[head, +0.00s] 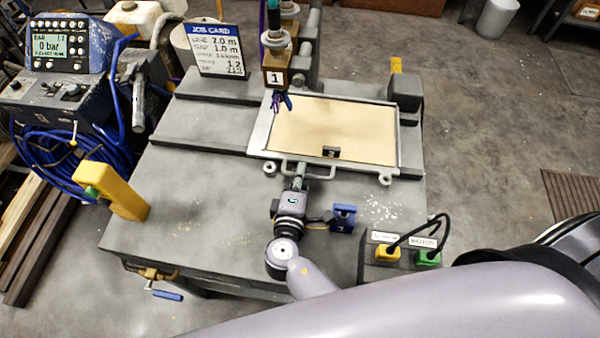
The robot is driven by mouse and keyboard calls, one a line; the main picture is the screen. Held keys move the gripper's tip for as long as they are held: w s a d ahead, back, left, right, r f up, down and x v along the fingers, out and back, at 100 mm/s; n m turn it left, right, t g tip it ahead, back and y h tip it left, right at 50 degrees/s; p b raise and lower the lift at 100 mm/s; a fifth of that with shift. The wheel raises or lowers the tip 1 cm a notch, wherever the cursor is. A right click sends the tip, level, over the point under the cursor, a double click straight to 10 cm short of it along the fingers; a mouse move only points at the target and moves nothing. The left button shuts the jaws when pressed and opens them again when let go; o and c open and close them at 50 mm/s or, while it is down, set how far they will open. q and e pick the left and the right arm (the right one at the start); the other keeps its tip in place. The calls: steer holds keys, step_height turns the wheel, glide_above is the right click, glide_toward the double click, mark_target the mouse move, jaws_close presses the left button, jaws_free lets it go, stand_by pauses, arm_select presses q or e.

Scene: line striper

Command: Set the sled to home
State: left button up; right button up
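The sled appears to be the metal-framed tan panel (340,130) lying on the grey bench. A loop handle (323,174) sticks out from its near edge. My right gripper (301,172) reaches from the near side, with its fingertips at the left part of this handle. The fingers look narrow and overlap the bar, but whether they are shut on it cannot be told. A brown block marked 1 (275,79) with a nozzle stands over the panel's far left corner. A small black block (331,152) sits at the panel's near edge. My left gripper is not in view.
A job card (217,50) stands at the back left. A yellow upright (112,190) is at the bench's left edge. A blue block (343,217) lies right of my wrist. A box with yellow and green plugs (428,257) is at the near right. A console (60,48) reads 0 bar.

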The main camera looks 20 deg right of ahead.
steer(key=shift+o, duration=0.5)
steer(key=shift+a, duration=0.15)
steer(key=shift+s, duration=0.1)
steer(key=v, duration=1.1)
steer(key=shift+s+a+r, duration=0.1)
steer(key=shift+s+a, duration=0.1)
steer(key=shift+s, duration=0.1)
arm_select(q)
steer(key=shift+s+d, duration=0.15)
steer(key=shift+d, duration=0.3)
